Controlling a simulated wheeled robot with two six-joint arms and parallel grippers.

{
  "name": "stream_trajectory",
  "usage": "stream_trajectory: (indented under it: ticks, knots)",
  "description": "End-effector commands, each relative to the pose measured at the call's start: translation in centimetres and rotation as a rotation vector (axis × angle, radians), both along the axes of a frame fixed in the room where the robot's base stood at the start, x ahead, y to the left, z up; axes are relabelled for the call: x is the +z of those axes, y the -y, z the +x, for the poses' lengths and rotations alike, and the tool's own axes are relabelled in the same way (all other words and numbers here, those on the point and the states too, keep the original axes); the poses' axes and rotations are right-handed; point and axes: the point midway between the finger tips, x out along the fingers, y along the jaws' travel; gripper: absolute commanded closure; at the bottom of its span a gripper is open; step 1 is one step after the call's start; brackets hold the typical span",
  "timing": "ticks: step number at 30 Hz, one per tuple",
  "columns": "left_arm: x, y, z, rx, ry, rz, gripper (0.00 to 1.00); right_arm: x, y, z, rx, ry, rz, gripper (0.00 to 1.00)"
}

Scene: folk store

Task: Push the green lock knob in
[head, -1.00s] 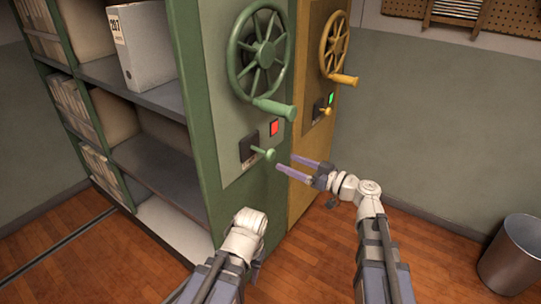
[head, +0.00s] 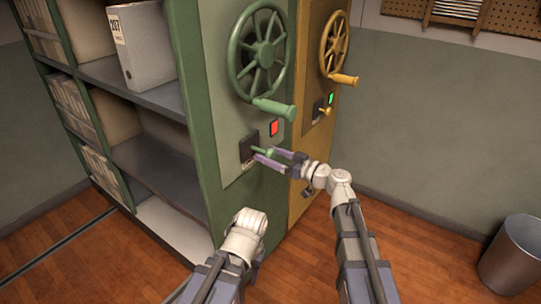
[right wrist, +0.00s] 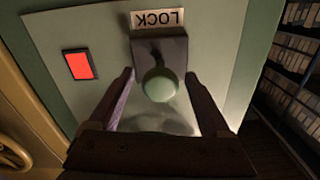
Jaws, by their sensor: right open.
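The green lock knob (head: 268,152) sticks out from a dark square plate (head: 249,147) on the green cabinet's end panel. In the right wrist view the round knob (right wrist: 160,86) stands out from its plate (right wrist: 160,52), below an upside-down LOCK label (right wrist: 157,18). My right gripper (head: 266,156) is open, with its fingers on either side of the knob. In the right wrist view a gap shows between each finger and the knob. My left arm shows at the lower middle of the head view, but its fingers are hidden.
A red indicator (head: 274,128) is lit above the knob. A green handwheel (head: 259,54) with a handle (head: 273,107) is higher on the panel. A yellow cabinet with its own wheel (head: 334,45) and green light stands behind. A metal bin (head: 511,258) is at right.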

Motion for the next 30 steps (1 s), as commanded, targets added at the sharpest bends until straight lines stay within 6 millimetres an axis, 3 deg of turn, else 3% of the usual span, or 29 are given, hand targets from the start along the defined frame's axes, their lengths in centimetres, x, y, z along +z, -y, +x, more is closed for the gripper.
stream_trajectory:
  ticks: [2,23,30]
  knots:
    - [0.0,0.0,0.0,0.0,0.0,0.0,0.5,0.0,0.01,-0.02,0.0,0.0,0.0,0.19]
    - [0.0,0.0,0.0,0.0,0.0,0.0,0.5,0.0,0.02,-0.02,0.0,0.0,0.0,0.98]
    - [0.0,0.0,0.0,0.0,0.0,0.0,0.5,0.0,0.02,-0.02,0.0,0.0,0.0,1.0]
